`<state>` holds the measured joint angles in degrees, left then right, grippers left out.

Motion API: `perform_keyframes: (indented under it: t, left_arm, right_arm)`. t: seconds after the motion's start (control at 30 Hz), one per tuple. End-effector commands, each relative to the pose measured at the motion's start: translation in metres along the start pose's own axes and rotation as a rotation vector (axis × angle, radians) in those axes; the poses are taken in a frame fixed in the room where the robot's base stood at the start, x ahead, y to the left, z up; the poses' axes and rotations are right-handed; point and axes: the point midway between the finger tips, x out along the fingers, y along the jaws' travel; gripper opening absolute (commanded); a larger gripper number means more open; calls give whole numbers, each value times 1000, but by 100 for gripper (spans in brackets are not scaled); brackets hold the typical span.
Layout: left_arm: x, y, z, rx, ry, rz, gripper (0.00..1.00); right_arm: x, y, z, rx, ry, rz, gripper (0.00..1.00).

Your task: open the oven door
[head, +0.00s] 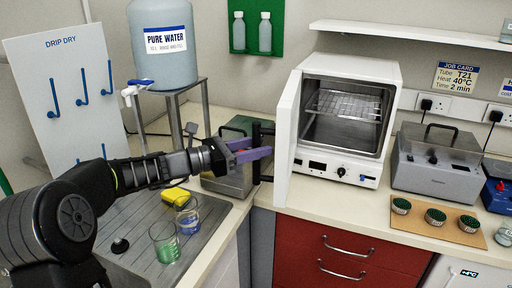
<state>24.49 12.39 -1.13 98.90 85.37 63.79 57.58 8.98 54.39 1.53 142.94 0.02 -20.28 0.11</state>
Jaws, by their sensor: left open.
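The white oven (342,115) stands on the bench at centre right. Its door (289,137) is swung wide open toward me, hinged on the left side, and the wire shelf (343,105) inside is in plain view. A black vertical handle (256,152) stands out from the door's outer face, to the left. My left gripper (253,154) reaches in from the left with its purple fingers open, at the handle. I cannot tell whether the fingers touch the handle. My right gripper is out of view.
Behind my left gripper stands a grey metal box (229,180). A sink drainer with beakers (165,243) and a yellow sponge (176,196) lies below my left arm. A grey lidded bath (437,163) and a board with green-topped pots (436,217) are right of the oven.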

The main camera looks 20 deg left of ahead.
Motion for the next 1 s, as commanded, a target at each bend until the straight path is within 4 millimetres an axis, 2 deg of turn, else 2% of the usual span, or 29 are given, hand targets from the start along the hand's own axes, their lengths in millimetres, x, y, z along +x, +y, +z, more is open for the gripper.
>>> perform_keyframes:
  t: [0.2, 0.33, 0.7, 0.83, 1.0]
  left_arm:
    - [-1, 0, -1, 0, 1, -1, 41]
    - [-8, 0, -2, 1, 2, 1, 41]
    - [-65, 1, -2, 0, 0, 2, 41]
    - [-76, 0, -1, 1, 0, 0, 41]
    - [-78, 0, 0, 0, 1, -1, 41]
  right_arm:
    - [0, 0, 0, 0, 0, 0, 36]
    - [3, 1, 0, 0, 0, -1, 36]
    - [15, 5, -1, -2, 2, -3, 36]
    - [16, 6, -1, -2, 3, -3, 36]
    - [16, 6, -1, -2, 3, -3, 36]
